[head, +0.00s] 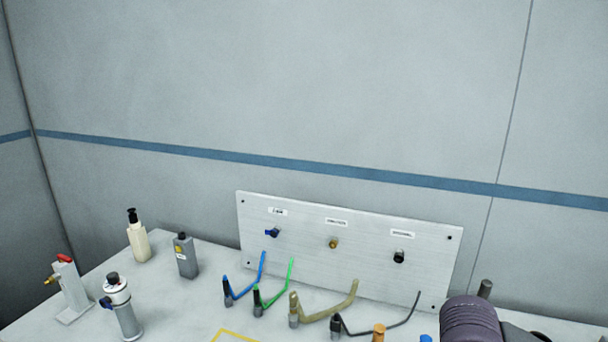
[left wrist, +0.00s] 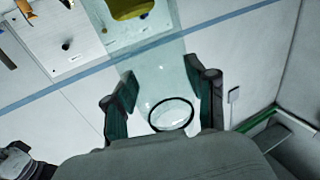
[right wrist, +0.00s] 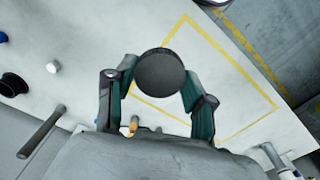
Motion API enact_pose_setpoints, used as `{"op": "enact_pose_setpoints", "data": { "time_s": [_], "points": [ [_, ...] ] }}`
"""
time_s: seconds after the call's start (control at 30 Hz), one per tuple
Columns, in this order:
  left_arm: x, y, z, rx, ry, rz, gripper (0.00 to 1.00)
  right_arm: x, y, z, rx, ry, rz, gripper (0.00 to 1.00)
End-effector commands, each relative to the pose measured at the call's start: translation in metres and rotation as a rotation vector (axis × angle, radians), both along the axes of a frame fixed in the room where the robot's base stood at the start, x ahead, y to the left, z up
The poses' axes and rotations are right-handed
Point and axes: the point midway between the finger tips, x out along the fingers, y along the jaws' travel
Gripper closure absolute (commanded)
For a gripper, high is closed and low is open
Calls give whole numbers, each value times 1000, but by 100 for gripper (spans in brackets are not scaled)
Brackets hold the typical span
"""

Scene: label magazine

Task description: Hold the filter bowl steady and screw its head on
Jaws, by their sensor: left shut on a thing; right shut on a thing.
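The filter bowl (left wrist: 155,95) shows in the left wrist view as a clear, see-through cylinder with a dark ring at its near end. My left gripper (left wrist: 160,82) is shut on it, with one finger on each side. A yellow patch (left wrist: 132,8) shows at the top of that view; I cannot tell whether it is inside the bowl or behind it. In the right wrist view, the head (right wrist: 160,71) shows as a dark round face. My right gripper (right wrist: 156,84) is shut around it.
A panel (head: 300,255) with several ports stands at the back of the bench. Coloured hoses (head: 275,285) lie before it. Bottles (head: 138,240) and a grey-and-white cylindrical unit (head: 122,305) stand at the left. A yellow tape outline (right wrist: 235,40) marks bare bench.

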Motion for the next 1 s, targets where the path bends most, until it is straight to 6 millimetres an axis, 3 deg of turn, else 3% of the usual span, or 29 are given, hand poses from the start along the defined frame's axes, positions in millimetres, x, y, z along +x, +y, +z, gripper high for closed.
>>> {"op": "enact_pose_setpoints", "data": {
  "time_s": [0.37, 0.8, 1.0],
  "points": [
    [4, -7, 1, 1, -4, -32, 100, 0, 0, 0, 1, 0, 1, 60],
    [41, -90, 9, 7, -8, -452, 100, 0, 0, 0, 1, 0, 1, 60],
    [53, -118, 10, 6, -5, -595, 100, 0, 0, 0, 1, 0, 1, 60]
  ]
}}
